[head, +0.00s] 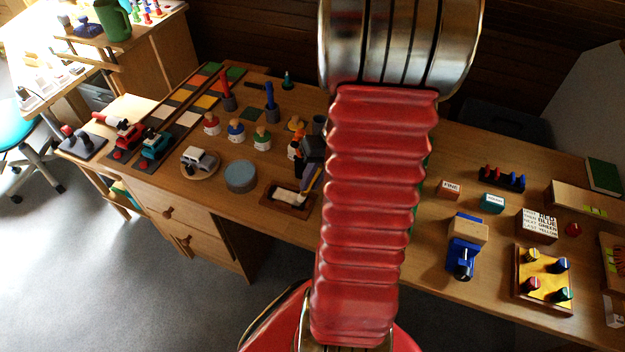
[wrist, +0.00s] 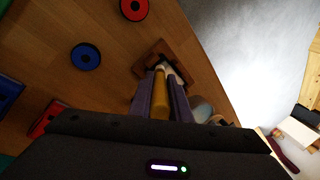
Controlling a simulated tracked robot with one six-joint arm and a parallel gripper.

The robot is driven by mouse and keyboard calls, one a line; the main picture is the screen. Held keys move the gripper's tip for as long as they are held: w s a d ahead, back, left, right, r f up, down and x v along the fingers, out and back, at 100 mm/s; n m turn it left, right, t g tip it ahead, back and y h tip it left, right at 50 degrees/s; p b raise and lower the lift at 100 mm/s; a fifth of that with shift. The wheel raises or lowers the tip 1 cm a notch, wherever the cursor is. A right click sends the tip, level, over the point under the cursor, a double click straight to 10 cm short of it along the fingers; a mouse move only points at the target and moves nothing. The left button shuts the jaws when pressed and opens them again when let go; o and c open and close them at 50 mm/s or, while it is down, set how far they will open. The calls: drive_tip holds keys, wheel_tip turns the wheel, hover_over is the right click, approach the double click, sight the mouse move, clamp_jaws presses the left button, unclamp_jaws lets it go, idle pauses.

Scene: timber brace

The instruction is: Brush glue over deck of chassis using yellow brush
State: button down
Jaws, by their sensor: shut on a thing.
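My gripper (head: 311,182) is shut on the yellow brush (wrist: 160,97), whose yellow handle shows between the two purple-grey fingers in the wrist view. In the head view the gripper is partly hidden by my arm. It is over a small brown wooden tray (head: 301,210) holding a whitish piece, which also shows past the fingertips in the wrist view (wrist: 147,69). Whether the bristles touch that piece is hidden. A blue wheeled vehicle (head: 462,257) with a bare wooden block (head: 470,229) stands right of my arm; I cannot tell which piece is the chassis.
A grey-blue round tin (head: 240,176) and a toy car (head: 198,159) stand left of the tray. Several colour-topped jars and red and blue upright handles stand behind. The bench's front edge is close.

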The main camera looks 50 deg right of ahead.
drive_tip(key=shift+w+a+r, duration=0.1)
drive_tip(key=shift+w+a, duration=0.25)
drive_tip(key=shift+w, duration=0.55)
drive_tip(key=shift+w+a, duration=0.3)
drive_tip(key=shift+w, duration=0.6)
drive_tip(key=shift+w+a, duration=0.2)
drive_tip(key=shift+w, duration=0.45)
drive_tip(key=shift+w+a, duration=0.25)
drive_tip(key=shift+w, duration=0.35)
drive_tip(key=shift+w+a, duration=0.2)
drive_tip(key=shift+w, duration=0.45)
drive_tip(key=shift+s, duration=0.1)
drive_tip(key=shift+s+d, duration=0.35)
drive_tip(key=shift+s, duration=0.6)
drive_tip(key=shift+s+d, duration=0.3)
drive_tip(key=shift+s, duration=0.6)
drive_tip(key=shift+s, duration=0.15)
drive_tip(key=shift+s+d, duration=0.35)
drive_tip(key=shift+s, duration=0.55)
drive_tip(key=shift+s+d, duration=0.35)
drive_tip(key=shift+s, duration=0.5)
